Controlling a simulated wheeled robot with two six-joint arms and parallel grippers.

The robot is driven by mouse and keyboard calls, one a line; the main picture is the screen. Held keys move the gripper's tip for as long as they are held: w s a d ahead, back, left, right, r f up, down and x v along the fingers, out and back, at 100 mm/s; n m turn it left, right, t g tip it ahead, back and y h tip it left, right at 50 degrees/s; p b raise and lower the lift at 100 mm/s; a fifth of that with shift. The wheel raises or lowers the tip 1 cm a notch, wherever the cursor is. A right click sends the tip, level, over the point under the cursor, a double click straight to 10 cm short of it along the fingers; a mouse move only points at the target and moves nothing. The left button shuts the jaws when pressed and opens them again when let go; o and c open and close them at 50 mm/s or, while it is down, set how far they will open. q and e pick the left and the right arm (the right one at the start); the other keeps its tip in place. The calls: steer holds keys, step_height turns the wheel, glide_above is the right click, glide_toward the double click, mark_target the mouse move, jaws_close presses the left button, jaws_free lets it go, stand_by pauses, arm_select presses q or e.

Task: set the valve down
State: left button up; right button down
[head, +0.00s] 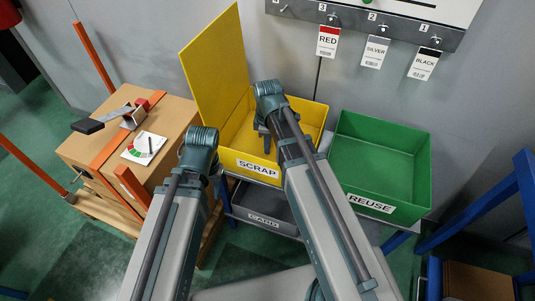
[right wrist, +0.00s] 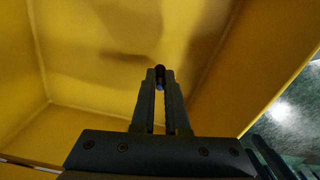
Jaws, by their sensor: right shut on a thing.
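My right gripper (head: 262,133) is over the yellow scrap bin (head: 313,112), pointing down into it. In the right wrist view the right gripper (right wrist: 160,80) has its fingertips close together on a small dark, rounded thing, which I take to be the valve (right wrist: 160,72). Only its end shows between the fingers, with yellow bin walls around it. In the head view the valve is hidden by my arm and gripper. My left arm ends left of the scrap bin, near the carton; its fingers are hidden, so I cannot tell their state.
A green reuse bin (head: 425,165) stands right of the scrap bin. A grey bin (head: 262,206) is below them. The scrap bin's raised yellow lid (head: 214,62) stands at its left. A carton (head: 85,151) with orange straps, a gauge card and a dark-handled tool is at left.

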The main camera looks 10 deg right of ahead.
steer(key=shift+f+b, duration=1.65)
steer(key=shift+f, duration=0.15)
steer(key=shift+f, duration=0.2)
steer(key=c, duration=0.9)
jaws_free()
steer(key=shift+r, duration=0.1)
steer(key=shift+r, duration=0.15)
